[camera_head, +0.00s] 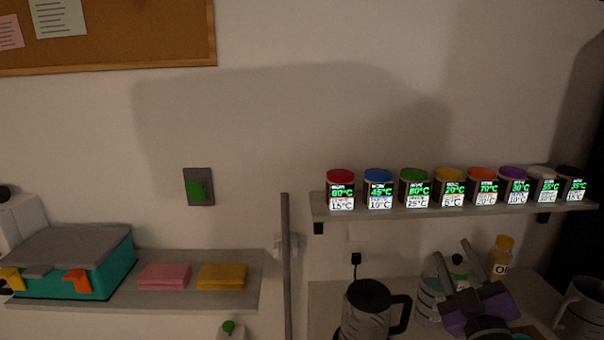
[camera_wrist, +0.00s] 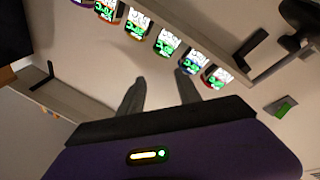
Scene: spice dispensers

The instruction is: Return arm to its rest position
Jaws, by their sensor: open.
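My gripper (camera_head: 454,266) shows at the lower right in the head view, purple and grey, with its two fingers apart and nothing between them. It is below the shelf of spice dispensers and in front of the counter items. In the wrist view my gripper (camera_wrist: 158,92) has both dark fingers spread, pointing toward the wall below the dispensers. The spice dispensers (camera_head: 415,188) stand in a row on the wall shelf (camera_head: 330,211), with coloured lids and lit temperature labels. Several of them also show along the top of the wrist view (camera_wrist: 167,42).
A dark kettle (camera_head: 367,312) stands left of my gripper. A clear container (camera_head: 428,302) and an orange-capped bottle (camera_head: 501,256) are close around the gripper. A mug (camera_head: 582,308) is at far right. A teal box (camera_head: 75,264) sits on the left shelf.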

